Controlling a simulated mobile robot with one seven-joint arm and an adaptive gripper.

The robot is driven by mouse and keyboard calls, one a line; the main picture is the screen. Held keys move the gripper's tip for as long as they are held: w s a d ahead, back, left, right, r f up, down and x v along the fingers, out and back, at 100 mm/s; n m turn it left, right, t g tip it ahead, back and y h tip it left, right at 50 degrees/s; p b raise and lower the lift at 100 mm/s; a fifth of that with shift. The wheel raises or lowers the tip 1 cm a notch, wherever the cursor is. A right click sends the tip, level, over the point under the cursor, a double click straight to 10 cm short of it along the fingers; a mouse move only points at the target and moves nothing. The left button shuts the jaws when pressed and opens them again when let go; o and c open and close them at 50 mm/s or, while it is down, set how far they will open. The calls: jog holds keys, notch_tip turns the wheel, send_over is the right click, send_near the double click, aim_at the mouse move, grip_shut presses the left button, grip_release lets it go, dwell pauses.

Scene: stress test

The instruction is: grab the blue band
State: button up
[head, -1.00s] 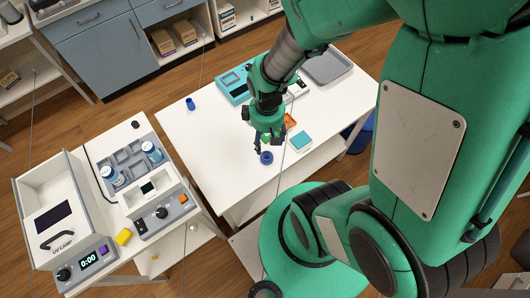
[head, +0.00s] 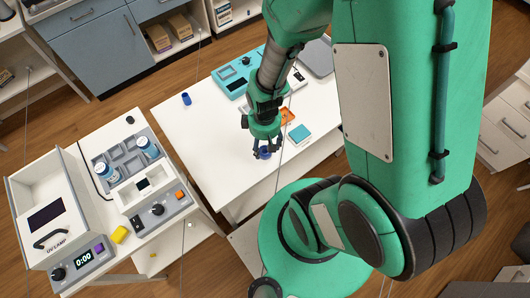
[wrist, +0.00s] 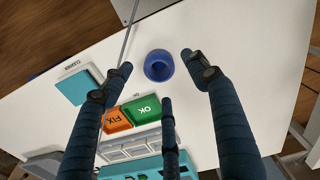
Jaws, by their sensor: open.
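The blue band (head: 264,155) is a small dark blue ring on the white table near its front edge. In the wrist view the blue band (wrist: 158,66) lies flat and looks hollow in the middle. My gripper (head: 265,147) is directly over it, fingers pointing down. In the wrist view the dark fingers are spread, with one tip to the left of the ring, one to the right and one nearer the camera. The fingers hold nothing. I cannot tell how far above the table the tips are.
A blue cup (head: 186,99) stands at the far left of the white table (head: 200,135). A thin wire crosses the view.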

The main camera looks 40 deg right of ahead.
aim_at(265, 150)
jog(key=shift+f, duration=0.1)
jog(key=shift+w+d+f+b, duration=0.1)
jog(key=shift+f+b, duration=0.35)
jog(key=shift+f, duration=0.8)
jog(key=shift+d+f+b, duration=0.1)
jog(key=shift+f+b, duration=0.35)
jog(key=shift+f, duration=0.8)
jog(key=c, duration=1.2)
jog(key=shift+r, duration=0.1)
jog(key=shift+r+p, duration=1.4)
jog(key=shift+r, duration=3.55)
